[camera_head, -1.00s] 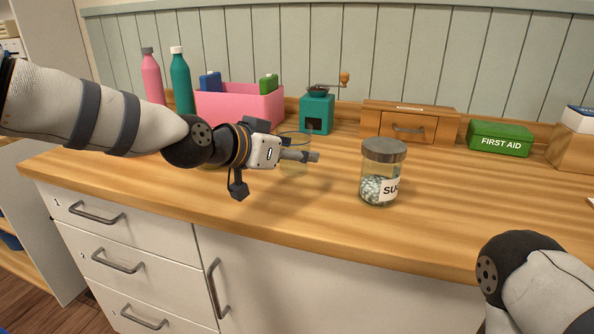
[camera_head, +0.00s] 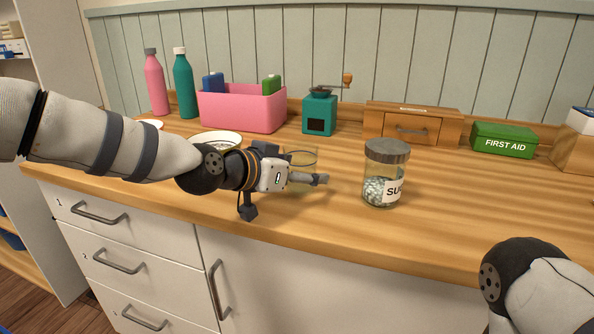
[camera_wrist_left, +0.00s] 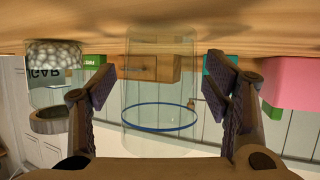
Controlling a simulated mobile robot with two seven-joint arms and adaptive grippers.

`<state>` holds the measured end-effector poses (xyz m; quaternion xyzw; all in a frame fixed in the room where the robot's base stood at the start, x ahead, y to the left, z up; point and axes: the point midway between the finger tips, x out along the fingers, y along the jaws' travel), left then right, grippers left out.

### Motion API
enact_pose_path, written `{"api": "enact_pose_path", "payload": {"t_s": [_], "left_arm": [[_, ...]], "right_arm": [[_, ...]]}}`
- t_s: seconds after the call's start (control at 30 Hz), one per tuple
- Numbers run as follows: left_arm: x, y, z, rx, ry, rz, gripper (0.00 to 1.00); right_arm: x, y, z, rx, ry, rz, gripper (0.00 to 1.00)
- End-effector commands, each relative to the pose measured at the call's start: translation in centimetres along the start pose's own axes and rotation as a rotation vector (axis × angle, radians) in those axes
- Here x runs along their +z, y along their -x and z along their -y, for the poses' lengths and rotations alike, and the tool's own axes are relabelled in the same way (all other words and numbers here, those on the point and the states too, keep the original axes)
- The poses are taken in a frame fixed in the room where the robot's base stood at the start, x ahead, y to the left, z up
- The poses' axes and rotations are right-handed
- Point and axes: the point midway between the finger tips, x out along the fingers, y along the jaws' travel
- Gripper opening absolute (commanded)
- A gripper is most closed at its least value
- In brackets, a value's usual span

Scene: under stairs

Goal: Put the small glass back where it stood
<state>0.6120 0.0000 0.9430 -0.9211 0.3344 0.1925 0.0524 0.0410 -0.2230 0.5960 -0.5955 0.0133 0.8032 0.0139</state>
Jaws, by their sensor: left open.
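The small glass (camera_head: 301,160) is clear with a blue ring near its rim. In the head view it stands upright on the wooden counter, its lower part hidden behind my left gripper (camera_head: 317,179). The left wrist view is upside down; there the glass (camera_wrist_left: 160,75) is between the two open fingers of my left gripper (camera_wrist_left: 160,92), with a narrow gap on each side. Its base appears to be on the counter. Of my right arm only a link shows at the lower right; its gripper is out of view.
A sugar jar (camera_head: 385,175) stands just right of the gripper. A bowl (camera_head: 217,137) sits behind my left arm. A pink bin (camera_head: 242,110), teal grinder (camera_head: 319,115), wooden drawer box (camera_head: 435,126) and green first aid box (camera_head: 503,140) line the back.

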Motion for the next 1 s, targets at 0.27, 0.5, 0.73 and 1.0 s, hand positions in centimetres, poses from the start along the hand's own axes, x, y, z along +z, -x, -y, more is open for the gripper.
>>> {"api": "enact_pose_path", "payload": {"t_s": [0.27,0.5,0.73,1.0], "left_arm": [[-1.1,4.8,0.1,-0.004,-0.004,-0.008,0.70],[-1.0,10.5,0.0,-0.003,-0.005,-0.009,0.70],[-0.5,12.2,0.0,-0.001,-0.002,-0.003,0.70],[-0.3,12.2,0.0,0.000,0.000,0.000,0.70]], "right_arm": [[-0.9,1.6,0.1,-0.002,0.000,-0.045,0.70],[-1.8,3.2,0.1,-0.004,-0.001,-0.092,0.70],[-2.0,3.6,0.1,-0.005,-0.001,-0.103,0.70],[-1.9,3.5,0.1,-0.005,-0.001,-0.100,0.70]]}}
